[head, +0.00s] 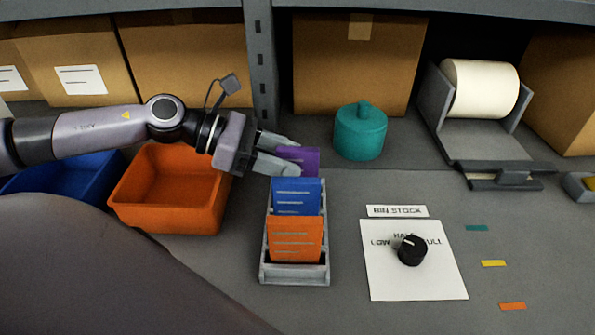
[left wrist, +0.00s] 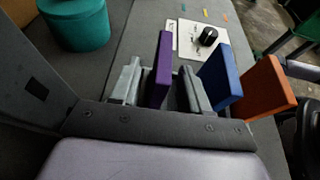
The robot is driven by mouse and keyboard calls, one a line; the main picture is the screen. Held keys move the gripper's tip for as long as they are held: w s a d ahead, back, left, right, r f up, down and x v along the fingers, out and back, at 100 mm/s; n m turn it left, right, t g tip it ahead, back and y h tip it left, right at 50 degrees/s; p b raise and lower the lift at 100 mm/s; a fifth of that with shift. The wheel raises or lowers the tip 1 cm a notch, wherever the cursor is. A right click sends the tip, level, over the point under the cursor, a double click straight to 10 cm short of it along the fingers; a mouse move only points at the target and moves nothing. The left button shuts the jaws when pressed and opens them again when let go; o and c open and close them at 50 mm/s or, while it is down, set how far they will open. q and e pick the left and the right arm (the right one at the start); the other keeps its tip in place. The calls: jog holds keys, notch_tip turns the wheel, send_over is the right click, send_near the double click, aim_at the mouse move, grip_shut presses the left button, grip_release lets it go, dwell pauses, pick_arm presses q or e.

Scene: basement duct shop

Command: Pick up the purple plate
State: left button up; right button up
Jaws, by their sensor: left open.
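The purple plate (head: 300,158) stands upright at the back of the grey rack (head: 296,273), behind a blue plate (head: 297,195) and an orange plate (head: 296,239). My left gripper (head: 284,154) reaches in from the left with its fingers on either side of the purple plate. In the left wrist view the purple plate (left wrist: 162,68) shows edge-on between the open fingers (left wrist: 160,88), with a visible gap toward the right finger. The blue plate (left wrist: 221,78) and orange plate (left wrist: 262,90) are outside the fingers. My right gripper is not in view.
An orange bin (head: 165,215) and a blue bin (head: 100,170) stand left of the rack. A teal lidded pot (head: 360,132) is behind it to the right. A white card with a black knob (head: 412,250) lies right. Cardboard boxes (head: 350,70) line the back.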

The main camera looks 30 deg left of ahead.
pick_arm(q)
jog(key=shift+w+d+f, duration=0.1)
jog(key=shift+w+d, duration=0.1)
jog(key=shift+d, duration=0.2)
grip_shut()
